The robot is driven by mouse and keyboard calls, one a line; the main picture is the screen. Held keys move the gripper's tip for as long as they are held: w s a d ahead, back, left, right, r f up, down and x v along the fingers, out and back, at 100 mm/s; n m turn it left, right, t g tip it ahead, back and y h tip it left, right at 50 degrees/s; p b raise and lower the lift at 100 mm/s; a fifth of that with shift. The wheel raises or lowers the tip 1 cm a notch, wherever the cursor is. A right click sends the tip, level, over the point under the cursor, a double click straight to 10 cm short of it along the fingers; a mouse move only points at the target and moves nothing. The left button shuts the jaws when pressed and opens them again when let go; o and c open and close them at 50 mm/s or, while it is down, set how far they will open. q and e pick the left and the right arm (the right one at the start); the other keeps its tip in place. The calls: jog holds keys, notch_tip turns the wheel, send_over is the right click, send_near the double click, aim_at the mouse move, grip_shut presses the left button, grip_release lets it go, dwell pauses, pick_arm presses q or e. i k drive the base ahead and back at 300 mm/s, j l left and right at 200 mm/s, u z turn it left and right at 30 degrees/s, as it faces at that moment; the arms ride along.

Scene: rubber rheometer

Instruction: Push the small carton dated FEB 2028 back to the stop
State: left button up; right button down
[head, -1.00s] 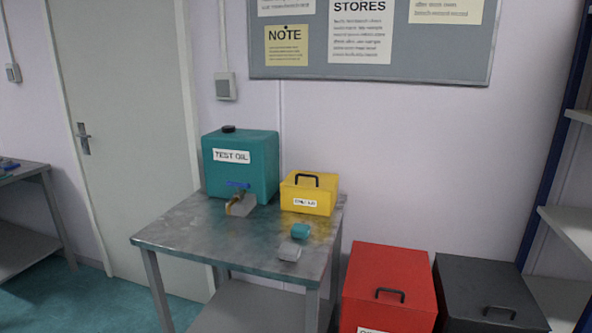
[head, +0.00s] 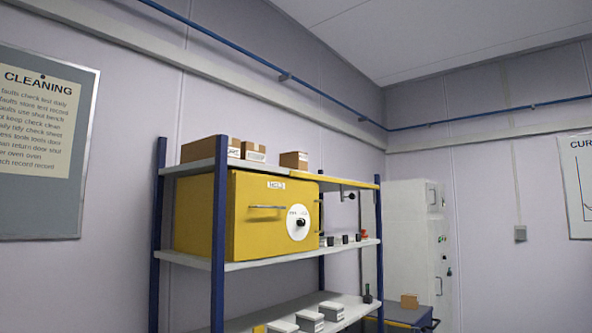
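Small brown cartons stand on the top shelf of a blue-posted rack in the head view. One carton (head: 211,149) is at the left, a smaller one (head: 253,152) is beside it, and another (head: 294,160) stands apart to the right. Their labels are too small to read, so I cannot tell which is dated FEB 2028. No stop can be made out on the shelf. Neither of my grippers is in view.
A yellow cabinet (head: 245,212) with a round dial fills the middle shelf, with small dark items to its right. White-lidded boxes (head: 309,321) sit on the lower shelf. A tall white cabinet (head: 409,240) stands right of the rack.

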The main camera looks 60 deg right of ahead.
aim_at(298, 160)
jog(key=z, duration=2.05)
jog(key=i+l+u, duration=0.1)
jog(key=i+l, duration=0.15)
jog(key=i, duration=0.15)
